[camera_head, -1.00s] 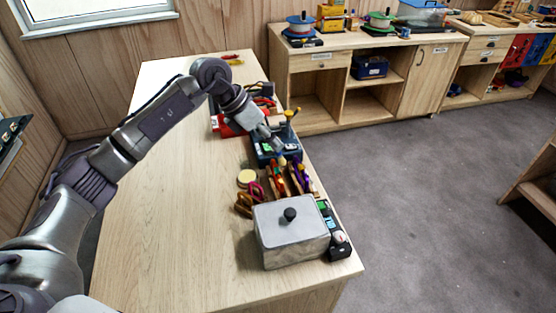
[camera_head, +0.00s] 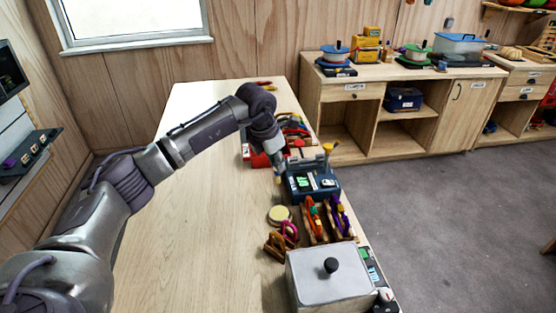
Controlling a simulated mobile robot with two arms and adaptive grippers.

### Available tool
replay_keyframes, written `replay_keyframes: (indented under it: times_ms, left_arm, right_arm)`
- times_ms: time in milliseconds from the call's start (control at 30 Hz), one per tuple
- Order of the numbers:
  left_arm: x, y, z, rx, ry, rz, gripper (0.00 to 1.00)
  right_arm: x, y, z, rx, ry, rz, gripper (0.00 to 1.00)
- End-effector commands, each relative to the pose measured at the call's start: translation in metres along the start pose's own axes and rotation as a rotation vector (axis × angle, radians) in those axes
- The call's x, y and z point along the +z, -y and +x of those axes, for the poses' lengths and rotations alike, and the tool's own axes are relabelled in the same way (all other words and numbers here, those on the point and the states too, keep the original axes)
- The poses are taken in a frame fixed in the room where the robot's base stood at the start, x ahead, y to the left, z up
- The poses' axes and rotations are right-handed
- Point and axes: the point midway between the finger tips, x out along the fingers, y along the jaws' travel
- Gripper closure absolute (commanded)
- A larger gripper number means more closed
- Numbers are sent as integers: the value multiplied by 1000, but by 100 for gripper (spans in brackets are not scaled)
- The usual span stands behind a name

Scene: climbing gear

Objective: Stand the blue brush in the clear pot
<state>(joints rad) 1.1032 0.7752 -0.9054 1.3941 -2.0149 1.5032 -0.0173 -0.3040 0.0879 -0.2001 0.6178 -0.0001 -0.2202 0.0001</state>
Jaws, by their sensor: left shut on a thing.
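My left gripper (camera_head: 279,174) points down over the table, just left of the dark blue case (camera_head: 325,195). It is small and partly hidden by its own wrist. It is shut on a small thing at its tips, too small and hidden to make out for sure. I cannot make out the blue brush or the clear pot with certainty. My right gripper is not in view.
A grey lidded box (camera_head: 312,283) stands at the near right of the wooden table (camera_head: 205,215). A rack of colourful tools (camera_head: 315,217), a pale round lid (camera_head: 279,214) and a red case (camera_head: 260,160) line the right side. The table's left half is clear.

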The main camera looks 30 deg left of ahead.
Motion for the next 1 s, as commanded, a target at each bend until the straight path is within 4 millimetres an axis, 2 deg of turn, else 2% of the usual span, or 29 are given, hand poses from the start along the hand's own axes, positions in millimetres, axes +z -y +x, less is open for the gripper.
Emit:
replay_keyframes:
  times_ms: [33,200,633,1000]
  left_arm:
    - [-3,1,8,-1,-1,0,100]
    - [-6,1,18,-1,-1,0,100]
    - [-6,1,19,-1,0,1,100]
    - [-6,1,20,-1,0,0,100]
  right_arm:
    - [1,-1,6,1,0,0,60]
    - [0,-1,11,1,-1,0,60]
    - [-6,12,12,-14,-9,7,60]
    - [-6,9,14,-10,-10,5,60]
